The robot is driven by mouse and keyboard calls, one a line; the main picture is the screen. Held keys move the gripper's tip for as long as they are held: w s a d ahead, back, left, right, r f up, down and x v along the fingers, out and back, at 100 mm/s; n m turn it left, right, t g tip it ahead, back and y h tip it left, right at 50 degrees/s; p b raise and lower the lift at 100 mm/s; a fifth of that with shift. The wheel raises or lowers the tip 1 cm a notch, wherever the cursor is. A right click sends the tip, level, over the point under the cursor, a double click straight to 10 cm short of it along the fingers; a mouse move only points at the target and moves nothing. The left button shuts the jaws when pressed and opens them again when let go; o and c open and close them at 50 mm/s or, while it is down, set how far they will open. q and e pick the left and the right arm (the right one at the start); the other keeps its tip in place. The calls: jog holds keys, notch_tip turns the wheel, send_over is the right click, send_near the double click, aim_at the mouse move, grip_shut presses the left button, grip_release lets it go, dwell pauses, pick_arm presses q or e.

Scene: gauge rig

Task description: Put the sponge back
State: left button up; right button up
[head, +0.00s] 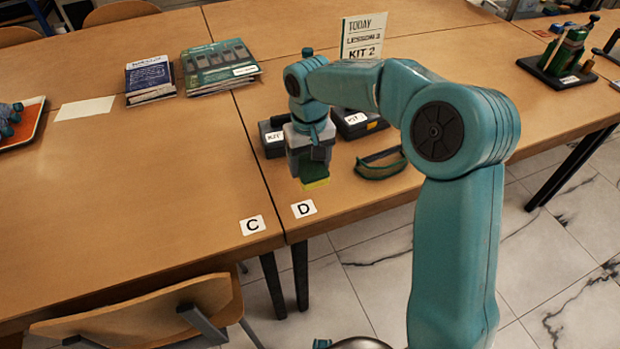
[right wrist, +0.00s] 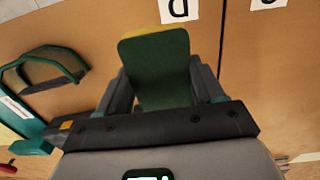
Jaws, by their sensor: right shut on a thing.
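The sponge, green with a yellow layer, shows in the head view (head: 315,173) and in the right wrist view (right wrist: 157,66). My right gripper (head: 311,160) is shut on it and points down over the right table, close behind the D label (head: 303,208). The green face lies between the two grey fingers in the right wrist view, with the yellow edge beyond it. I cannot tell whether the sponge touches the table. My left gripper is not in view.
Dark kit cases (head: 273,138) stand behind the gripper. A green-rimmed item (head: 381,163) lies right of it. A KIT 2 sign (head: 361,38) stands behind. The C label (head: 252,225) is left of the seam. Books (head: 219,68) lie farther back. The left table's front is clear.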

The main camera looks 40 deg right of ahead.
aim_at(309, 176)
notch_tip(309, 176, down, 5)
jog(key=shift+w+b, duration=0.1)
jog(key=shift+b, duration=0.25)
jog(key=shift+r, duration=0.1)
jog(key=shift+f, duration=0.2)
jog(key=o, duration=0.9)
jog(key=shift+o, duration=0.2)
jog(key=shift+r, duration=0.15)
notch_tip(309, 176, up, 12)
jog(key=shift+r+p, duration=0.1)
jog(key=shift+p, duration=1.05)
